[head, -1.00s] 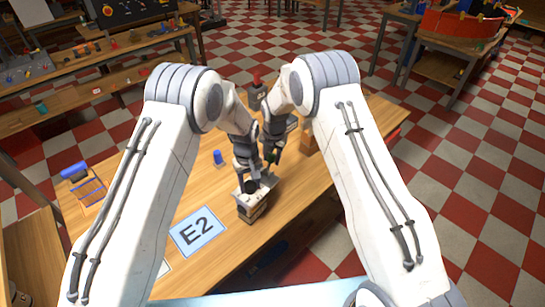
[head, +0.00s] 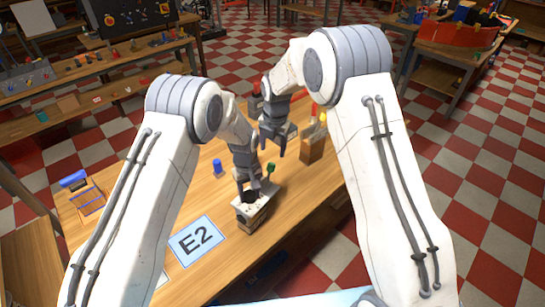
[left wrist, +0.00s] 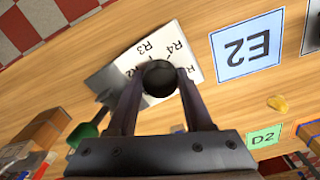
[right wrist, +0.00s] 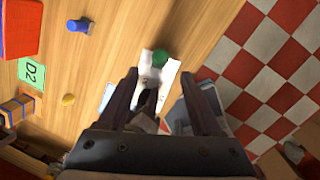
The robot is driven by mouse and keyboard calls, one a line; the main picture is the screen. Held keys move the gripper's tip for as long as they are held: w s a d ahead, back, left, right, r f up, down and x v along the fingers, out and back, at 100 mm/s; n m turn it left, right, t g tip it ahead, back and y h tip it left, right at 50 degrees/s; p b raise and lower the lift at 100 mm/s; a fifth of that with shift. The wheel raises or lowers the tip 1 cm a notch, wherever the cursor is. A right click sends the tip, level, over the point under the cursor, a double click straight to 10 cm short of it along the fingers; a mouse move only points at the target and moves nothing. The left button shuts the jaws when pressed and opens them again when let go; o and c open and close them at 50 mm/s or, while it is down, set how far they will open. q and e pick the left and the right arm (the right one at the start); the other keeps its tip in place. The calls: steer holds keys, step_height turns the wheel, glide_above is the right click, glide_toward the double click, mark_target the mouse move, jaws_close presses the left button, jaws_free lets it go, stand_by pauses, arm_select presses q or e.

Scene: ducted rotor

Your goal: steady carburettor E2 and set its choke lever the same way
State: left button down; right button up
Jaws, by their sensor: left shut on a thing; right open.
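Carburettor E2 (head: 248,222), a small block with a pale top plate, stands beside the E2 card (head: 197,240). The plate (left wrist: 180,50) bears R2, R3 and R4 in the left wrist view. My left gripper (head: 249,190) is shut on the round black part (left wrist: 159,78) on top. The green-tipped choke lever (head: 270,168) stands up at the plate's far side; its green tip also shows in the left wrist view (left wrist: 88,130) and right wrist view (right wrist: 160,58). My right gripper (head: 277,150) is open, empty and apart above and behind the lever.
A blue knob (head: 217,166) stands left of the carburettor on the wooden table. A wooden block (head: 312,148) stands to the right. A D2 card (right wrist: 31,73) and a yellow piece (right wrist: 68,100) lie farther along the table.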

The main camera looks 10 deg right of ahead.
mark_target(272, 163)
steer(key=shift+s+r, duration=0.15)
steer(key=shift+r, duration=0.65)
steer(key=shift+g+y, duration=0.3)
steer(key=shift+g, duration=0.4)
steer(key=f, duration=0.3)
steer(key=w+f, duration=0.1)
steer(key=f, duration=0.3)
steer(key=w+f, duration=0.1)
steer(key=f, duration=0.2)
steer(key=shift+w+f, duration=0.1)
steer(key=shift+f, duration=0.25)
jaws_close()
stand_by(0.4)
